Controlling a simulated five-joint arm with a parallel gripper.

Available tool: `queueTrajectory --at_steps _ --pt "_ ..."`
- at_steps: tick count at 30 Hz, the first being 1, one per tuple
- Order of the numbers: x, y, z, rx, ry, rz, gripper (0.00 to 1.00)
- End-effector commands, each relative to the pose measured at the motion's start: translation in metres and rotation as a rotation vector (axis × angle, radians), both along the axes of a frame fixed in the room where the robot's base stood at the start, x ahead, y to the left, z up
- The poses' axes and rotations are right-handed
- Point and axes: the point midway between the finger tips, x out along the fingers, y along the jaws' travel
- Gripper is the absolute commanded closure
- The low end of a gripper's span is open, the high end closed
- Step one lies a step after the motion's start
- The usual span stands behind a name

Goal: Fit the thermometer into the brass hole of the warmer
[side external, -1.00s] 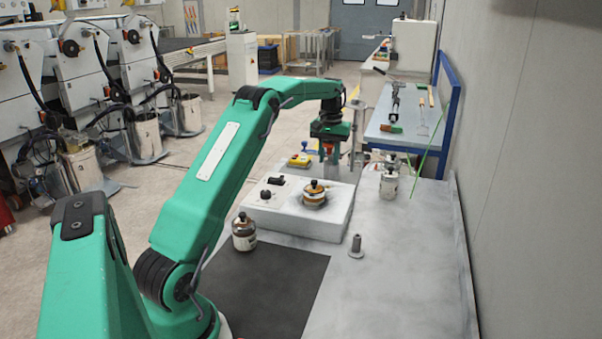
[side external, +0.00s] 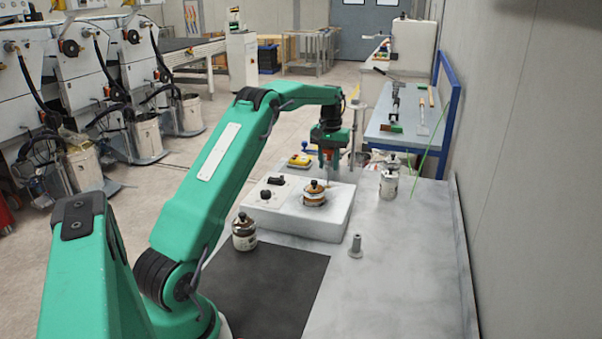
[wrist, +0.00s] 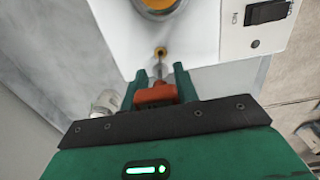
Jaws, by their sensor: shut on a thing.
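The thermometer (wrist: 156,94) has an orange-red head and a thin metal stem. My gripper (wrist: 153,84) is shut on the head, one green finger on each side. In the wrist view the stem points toward the small brass hole (wrist: 160,51) in the white warmer (wrist: 200,45). The stem's tip appears close to the hole's near edge; I cannot tell whether it is inside. In the side view my gripper (side external: 328,158) is over the far part of the warmer (side external: 325,222), pointing down. The hole is not clearly visible there.
A round lidded pot (side external: 314,196) sits on the warmer top, beside its black switch (side external: 276,181). A grey metal post (side external: 356,246) and a white jar (side external: 389,186) stand on the right side of the bench.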

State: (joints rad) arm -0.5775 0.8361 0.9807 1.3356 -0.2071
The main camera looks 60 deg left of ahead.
Motion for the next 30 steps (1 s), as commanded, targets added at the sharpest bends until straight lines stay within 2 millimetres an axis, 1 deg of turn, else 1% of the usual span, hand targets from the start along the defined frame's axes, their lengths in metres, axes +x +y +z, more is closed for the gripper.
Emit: queueTrajectory --at_steps 30 --pt "0.0002 0.0 -0.0066 0.0 0.0 0.0 0.92"
